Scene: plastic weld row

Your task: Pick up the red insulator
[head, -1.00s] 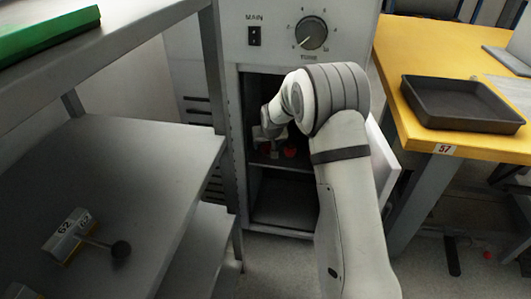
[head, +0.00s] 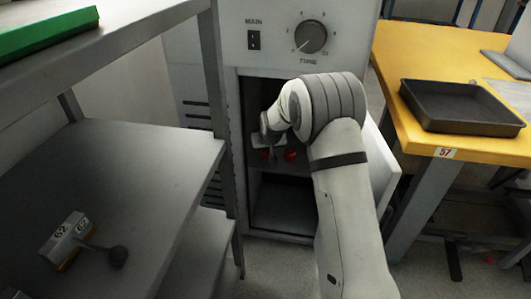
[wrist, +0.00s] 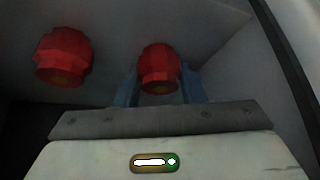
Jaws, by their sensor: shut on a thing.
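A red ribbed insulator (wrist: 159,66) sits between the two blue fingers of my gripper (wrist: 160,84) in the wrist view. The fingers touch its sides, and my gripper is shut on it. A second red insulator (wrist: 64,57) is to the left in the wrist view, apart from the fingers. In the head view, red shows inside the open cabinet (head: 290,155) below and beside my wrist. My gripper is mostly hidden there by the dark interior and my arm.
The cabinet (head: 280,203) has a shelf and an empty lower compartment, with its white door (head: 384,150) open at the right. A grey shelf rack (head: 130,165) stands close at the left. A yellow table (head: 400,110) with a black tray (head: 460,107) is at the right.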

